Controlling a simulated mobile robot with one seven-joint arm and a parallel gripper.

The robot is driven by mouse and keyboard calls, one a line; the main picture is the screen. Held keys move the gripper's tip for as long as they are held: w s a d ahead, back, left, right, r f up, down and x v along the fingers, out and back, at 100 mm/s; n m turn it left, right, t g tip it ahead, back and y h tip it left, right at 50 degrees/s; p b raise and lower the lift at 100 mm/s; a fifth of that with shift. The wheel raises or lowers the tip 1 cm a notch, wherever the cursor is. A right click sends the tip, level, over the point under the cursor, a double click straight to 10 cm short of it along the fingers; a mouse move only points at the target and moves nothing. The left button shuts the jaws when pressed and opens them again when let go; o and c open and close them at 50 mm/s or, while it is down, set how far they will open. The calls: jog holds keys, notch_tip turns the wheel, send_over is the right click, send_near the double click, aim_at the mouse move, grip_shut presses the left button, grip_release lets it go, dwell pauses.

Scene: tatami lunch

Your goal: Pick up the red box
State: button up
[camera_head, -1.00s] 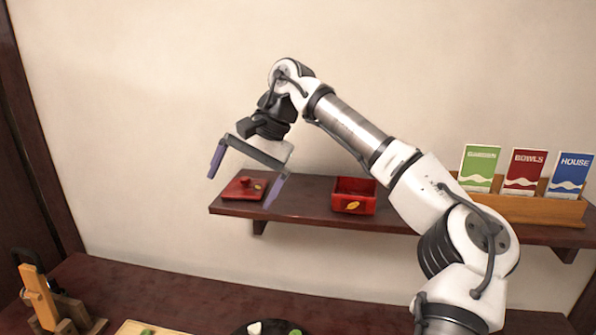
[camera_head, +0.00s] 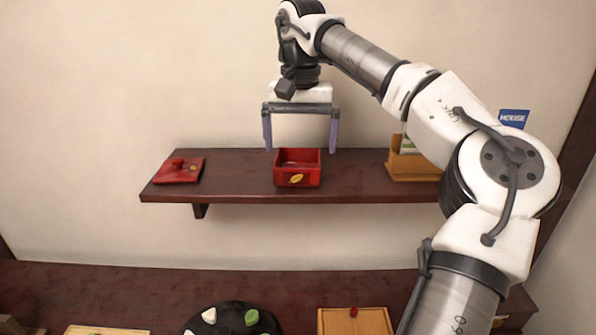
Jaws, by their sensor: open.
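The red box (camera_head: 298,180) is a small open-topped square box with a yellow leaf mark on its front. It stands upright on the dark wooden wall shelf (camera_head: 237,183). My gripper (camera_head: 300,149) is open and points down above the box. Its two purple fingers are spread wider than the box, one toward each side, with tips near the height of its rim. I cannot tell whether the fingers are in line with the box in depth. Nothing is between the fingers.
A red lid (camera_head: 178,171) with a knob lies on the shelf at left. A wooden holder (camera_head: 410,168) with cards is at right, partly behind my arm. Below, a counter (camera_head: 150,283) bears a dark round plate (camera_head: 272,325) with food and a wooden board (camera_head: 340,322).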

aim_at(298, 162)
jog(key=shift+a+f+p, duration=0.15)
jog(key=shift+f+p, duration=0.15)
jog(key=shift+f, duration=1.05)
jog(key=shift+a+f+p, duration=0.1)
jog(key=shift+f+p, duration=0.2)
jog(key=shift+f, duration=1.05)
jog(key=c, duration=0.9)
